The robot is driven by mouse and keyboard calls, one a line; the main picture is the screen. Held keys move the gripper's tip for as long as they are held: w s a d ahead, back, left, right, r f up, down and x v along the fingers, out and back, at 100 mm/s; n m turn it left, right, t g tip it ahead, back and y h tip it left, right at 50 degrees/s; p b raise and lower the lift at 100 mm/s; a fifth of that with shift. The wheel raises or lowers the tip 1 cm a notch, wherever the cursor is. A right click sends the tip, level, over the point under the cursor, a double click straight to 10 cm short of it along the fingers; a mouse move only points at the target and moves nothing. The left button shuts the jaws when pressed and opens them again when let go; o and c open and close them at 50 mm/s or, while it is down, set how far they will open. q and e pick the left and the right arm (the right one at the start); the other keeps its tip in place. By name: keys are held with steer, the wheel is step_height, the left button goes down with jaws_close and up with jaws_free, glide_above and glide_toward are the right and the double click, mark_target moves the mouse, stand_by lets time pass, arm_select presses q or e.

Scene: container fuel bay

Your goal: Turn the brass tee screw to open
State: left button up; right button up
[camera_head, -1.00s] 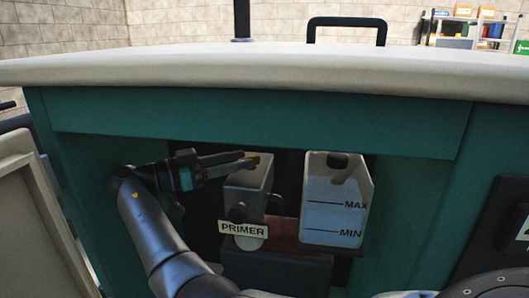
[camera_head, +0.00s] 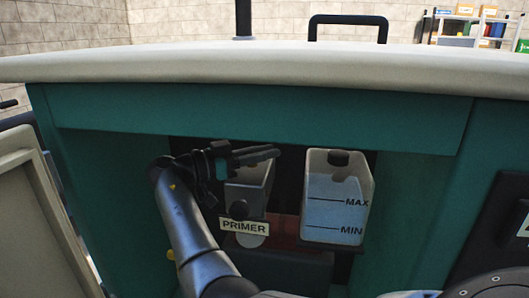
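Another brass-coloured piece, seen earlier at the top of the primer housing, is hidden behind the fingers now. My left gripper is not in view.
A translucent tank (camera_head: 337,215) with MAX and MIN lines stands right of the primer housing. The teal cabinet's upper panel (camera_head: 260,130) overhangs the recess. An open beige door (camera_head: 40,220) stands at left. A dark round-faced panel (camera_head: 505,240) is at right.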

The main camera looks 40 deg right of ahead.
jaws_close()
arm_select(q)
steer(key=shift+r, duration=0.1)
arm_select(e)
steer(key=shift+t, duration=0.3)
steer(key=shift+w+n+t, duration=0.2)
steer(key=shift+n+t, duration=0.5)
steer(key=shift+t, duration=0.1)
steer(key=shift+o, duration=2.1)
jaws_free()
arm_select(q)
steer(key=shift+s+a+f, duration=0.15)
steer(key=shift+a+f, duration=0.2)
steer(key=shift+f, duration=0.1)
